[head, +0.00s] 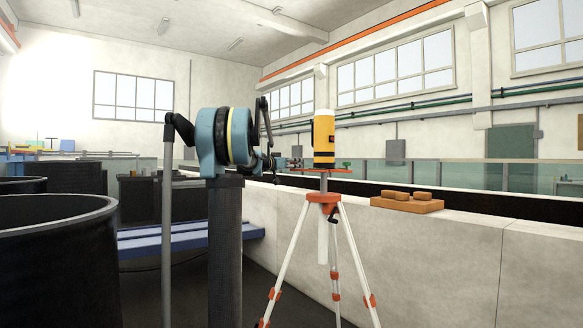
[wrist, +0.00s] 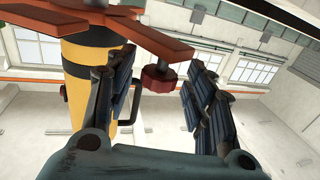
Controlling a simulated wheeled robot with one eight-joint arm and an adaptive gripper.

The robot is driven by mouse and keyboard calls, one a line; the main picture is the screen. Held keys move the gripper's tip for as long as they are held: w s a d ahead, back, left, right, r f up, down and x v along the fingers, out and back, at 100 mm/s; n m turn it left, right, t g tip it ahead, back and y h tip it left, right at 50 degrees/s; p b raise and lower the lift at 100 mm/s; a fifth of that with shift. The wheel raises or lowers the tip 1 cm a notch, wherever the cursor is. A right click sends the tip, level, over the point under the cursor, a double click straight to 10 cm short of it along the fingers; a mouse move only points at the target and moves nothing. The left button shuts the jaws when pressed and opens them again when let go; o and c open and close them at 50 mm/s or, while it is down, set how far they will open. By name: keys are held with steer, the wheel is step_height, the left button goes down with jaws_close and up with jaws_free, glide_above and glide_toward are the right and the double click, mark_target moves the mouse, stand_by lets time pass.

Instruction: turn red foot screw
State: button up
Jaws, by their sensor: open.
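The red foot screw (wrist: 160,79) is a dark red knob under an arm of the orange three-armed plate (wrist: 110,24) in the wrist view. My gripper (wrist: 161,68) is open, with one dark padded finger on each side of the screw in that picture. I cannot tell whether the screw is fully between the pads or just beyond them. In the head view my gripper (head: 281,163) is at the left end of the orange plate (head: 313,171). The yellow and black instrument (head: 323,139) stands upright above the plate; the red screw is not clear there.
A white tripod (head: 341,235) with orange fittings carries the instrument. A green knob (head: 347,163) is at the plate's right. A wooden tray (head: 407,205) with blocks rests on the pale wall (head: 440,245). A large dark tub (head: 55,260) stands at left.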

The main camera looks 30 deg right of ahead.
steer(key=shift+w+d, duration=0.15)
steer(key=shift+d, duration=0.35)
steer(key=c, duration=1.1)
steer(key=shift+a, duration=0.25)
steer(key=shift+d, duration=0.2)
steer(key=shift+t, duration=0.3)
steer(key=shift+n, duration=0.3)
